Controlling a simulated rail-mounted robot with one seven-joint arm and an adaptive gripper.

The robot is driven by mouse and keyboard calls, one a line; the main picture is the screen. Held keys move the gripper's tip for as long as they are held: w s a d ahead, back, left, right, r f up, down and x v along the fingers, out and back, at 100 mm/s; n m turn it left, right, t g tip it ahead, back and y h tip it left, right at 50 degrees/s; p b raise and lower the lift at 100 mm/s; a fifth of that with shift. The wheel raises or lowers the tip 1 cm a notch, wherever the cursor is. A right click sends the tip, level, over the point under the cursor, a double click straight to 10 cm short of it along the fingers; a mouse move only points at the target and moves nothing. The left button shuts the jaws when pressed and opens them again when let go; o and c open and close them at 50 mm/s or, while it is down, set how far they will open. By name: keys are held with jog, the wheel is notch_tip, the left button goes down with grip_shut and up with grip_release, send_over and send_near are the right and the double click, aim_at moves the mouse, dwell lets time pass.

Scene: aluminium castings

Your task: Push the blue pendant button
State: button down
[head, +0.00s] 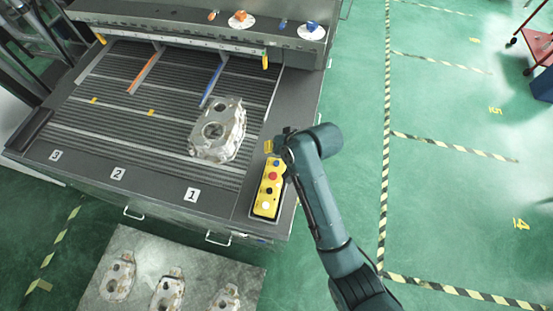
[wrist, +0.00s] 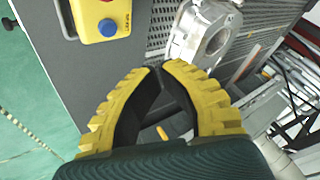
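The yellow pendant (head: 268,196) lies at the right front corner of the machine table. Its blue button (head: 276,162) is at the far end, above a red, a black and a white button. In the wrist view the blue button (wrist: 108,28) shows at the upper left on the yellow pendant end (wrist: 90,12). My gripper (head: 268,146) is just beyond that end in the head view, partly hidden by my wrist. In the wrist view my gripper's yellow fingers (wrist: 158,67) meet at the tips with nothing between them. They are apart from the blue button.
An aluminium casting (head: 237,145) sits on the slatted table left of the pendant; it also shows in the wrist view (wrist: 180,45). Several castings lie on a grey plate (head: 215,265) in front. Orange (head: 240,17) and blue (head: 312,28) knobs top the rear panel. Green floor is clear at right.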

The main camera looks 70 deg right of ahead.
jog(key=b, duration=0.4)
send_over(268, 160)
jog(key=s, duration=0.2)
jog(key=f, duration=0.5)
jog(key=shift+a+f, duration=0.1)
jog(key=shift+a, duration=0.2)
jog(key=shift+f, duration=0.45)
jog(key=shift+f, duration=0.4)
jog(key=shift+f, duration=0.5)
dwell(0.5)
jog(key=shift+r+p, duration=0.9)
jog(key=shift+p, duration=0.1)
